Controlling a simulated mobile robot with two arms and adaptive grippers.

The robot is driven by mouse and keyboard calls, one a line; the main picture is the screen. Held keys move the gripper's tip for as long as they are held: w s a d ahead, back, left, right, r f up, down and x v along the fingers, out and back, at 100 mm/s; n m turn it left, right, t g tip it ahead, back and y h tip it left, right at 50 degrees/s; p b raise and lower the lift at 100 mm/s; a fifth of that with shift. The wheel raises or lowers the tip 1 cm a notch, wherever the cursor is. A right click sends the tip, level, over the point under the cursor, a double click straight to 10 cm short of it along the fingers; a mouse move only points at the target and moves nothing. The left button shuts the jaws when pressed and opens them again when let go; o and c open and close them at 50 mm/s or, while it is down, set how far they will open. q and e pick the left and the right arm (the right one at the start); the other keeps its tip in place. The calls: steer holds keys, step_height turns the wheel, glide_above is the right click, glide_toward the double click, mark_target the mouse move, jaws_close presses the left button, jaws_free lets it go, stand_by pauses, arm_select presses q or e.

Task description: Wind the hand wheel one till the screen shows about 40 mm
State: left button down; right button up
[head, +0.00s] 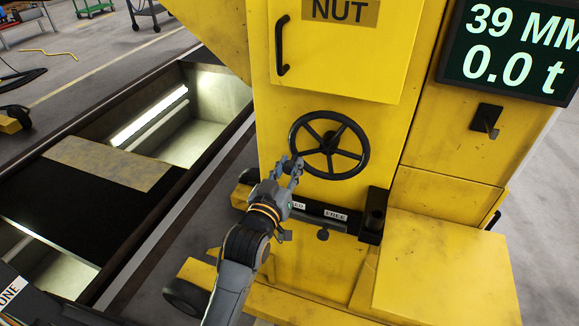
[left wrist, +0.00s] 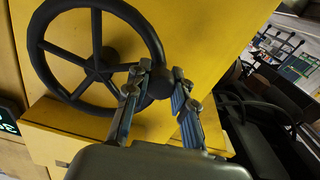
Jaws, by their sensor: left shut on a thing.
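The black five-spoked hand wheel (head: 356,128) is on the front of the yellow jack column (head: 385,60). In the left wrist view the wheel (left wrist: 36,48) fills the upper left, with a dark round handle knob (left wrist: 160,82) at its rim. My left gripper (head: 292,165) is at the lower left of the wheel. In the left wrist view its fingers (left wrist: 160,95) are closed around the handle knob, one on each side. The screen (head: 515,50) at the upper right reads "39 MM" and "0.0 t"; its right edge is cut off. My right gripper is not in view.
Below the wheel is a black bar with a label reading "FREE" (head: 336,215). A yellow box (head: 445,270) juts out at the lower right. A door with a black handle (head: 282,45) is above. An open lit pit (head: 165,115) lies to the left.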

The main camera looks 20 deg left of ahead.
mark_target(296, 128)
arm_select(q)
steer(key=r+m+p, duration=0.2)
steer(key=p, duration=0.1)
steer(key=r+m+p, duration=0.2)
steer(key=p, duration=0.1)
steer(key=a+r+m+p, duration=0.1)
steer(key=r+m+p, duration=0.1)
steer(key=m+p, duration=0.1)
steer(key=shift+d+r+m+p, duration=0.15)
steer(key=shift+r+m+p, duration=0.55)
steer(key=shift+m+p, duration=0.5)
steer(key=shift+d+r+m+p, duration=0.25)
steer(key=shift+r+m+p, duration=0.25)
steer(key=shift+m, duration=0.3)
steer(key=shift+d+m+p, duration=0.1)
steer(key=shift+m+p, duration=0.2)
steer(key=shift+m, duration=0.1)
steer(key=shift+r, duration=0.1)
steer(key=c, duration=1.1)
jaws_free()
steer(key=s, duration=1.2)
